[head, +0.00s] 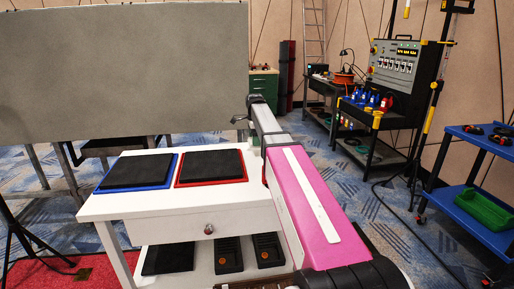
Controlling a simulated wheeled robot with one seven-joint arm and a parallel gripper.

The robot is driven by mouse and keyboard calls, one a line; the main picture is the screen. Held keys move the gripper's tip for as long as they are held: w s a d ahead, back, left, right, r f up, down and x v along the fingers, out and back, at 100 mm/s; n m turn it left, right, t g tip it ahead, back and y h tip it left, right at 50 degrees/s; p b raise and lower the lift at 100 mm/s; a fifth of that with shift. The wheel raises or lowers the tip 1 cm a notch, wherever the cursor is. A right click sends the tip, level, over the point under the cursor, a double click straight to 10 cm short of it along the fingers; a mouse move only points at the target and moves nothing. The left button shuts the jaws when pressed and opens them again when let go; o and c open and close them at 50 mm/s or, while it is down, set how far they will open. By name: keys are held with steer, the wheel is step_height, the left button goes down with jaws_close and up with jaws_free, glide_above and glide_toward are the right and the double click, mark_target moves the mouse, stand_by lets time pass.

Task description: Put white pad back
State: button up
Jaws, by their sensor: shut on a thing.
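My arm reaches out over the right end of a white table (190,218). My gripper (243,122) is at its far end, near the table's back right corner, small and partly hidden by the arm. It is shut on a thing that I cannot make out. A black pad with a blue rim (139,170) lies on the left of the tabletop. A black pad with a red rim (211,166) lies to its right, close beside the arm. I cannot pick out a white pad. The arm covers the right end of the table.
Dark trays (228,254) sit on the table's lower shelf. A large grey panel (125,70) stands behind the table. A blue cart (480,190) with a green bin (487,212) and a control panel (396,72) stand at the right. Carpet lies open between them and my arm.

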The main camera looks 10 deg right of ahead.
mark_target(257, 153)
steer(key=shift+d+f, duration=0.35)
steer(key=shift+d, duration=0.15)
steer(key=shift+f, duration=1.95)
steer(key=shift+f, duration=0.1)
steer(key=o, duration=0.5)
steer(key=shift+o, duration=0.2)
step_height(257, 153, up, 12)
steer(key=shift+r, duration=0.1)
